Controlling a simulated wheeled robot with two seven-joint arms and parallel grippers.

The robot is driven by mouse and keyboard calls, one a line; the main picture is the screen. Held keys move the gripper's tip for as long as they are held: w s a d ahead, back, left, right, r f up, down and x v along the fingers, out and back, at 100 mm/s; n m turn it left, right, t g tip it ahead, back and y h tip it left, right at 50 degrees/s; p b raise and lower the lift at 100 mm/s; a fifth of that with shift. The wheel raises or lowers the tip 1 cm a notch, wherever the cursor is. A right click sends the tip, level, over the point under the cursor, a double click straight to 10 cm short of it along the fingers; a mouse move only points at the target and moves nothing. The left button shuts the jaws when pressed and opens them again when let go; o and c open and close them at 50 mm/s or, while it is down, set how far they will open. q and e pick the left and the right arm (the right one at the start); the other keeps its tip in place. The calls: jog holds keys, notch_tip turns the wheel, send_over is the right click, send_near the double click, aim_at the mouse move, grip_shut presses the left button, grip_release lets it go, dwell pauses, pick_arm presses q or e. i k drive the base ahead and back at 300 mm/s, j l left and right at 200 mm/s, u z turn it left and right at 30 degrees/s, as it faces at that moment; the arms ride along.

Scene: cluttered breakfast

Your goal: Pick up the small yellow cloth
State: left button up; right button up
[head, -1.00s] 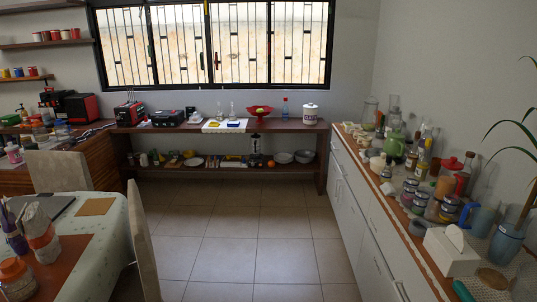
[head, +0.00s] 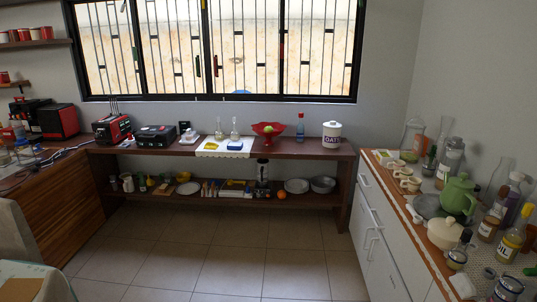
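A small yellow item (head: 210,147), which looks like a folded cloth, lies on the left part of a white mat (head: 222,154) on the long wooden counter below the window. Another yellow object (head: 183,176) shows on the lower shelf, too small to identify. Neither of my grippers is in view.
The tiled floor (head: 210,268) before the counter is clear. A white cabinet (head: 375,235) crowded with bottles and a green teapot (head: 458,195) runs along the right. A red bowl (head: 268,130) stands right of the mat. A table corner (head: 35,285) is at lower left.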

aim_at(210, 146)
jog(key=i+u, duration=0.15)
jog(key=i, duration=0.5)
jog(key=i+u, duration=0.15)
jog(key=i, duration=0.45)
jog(key=i+l+u, duration=0.2)
jog(key=i, duration=0.4)
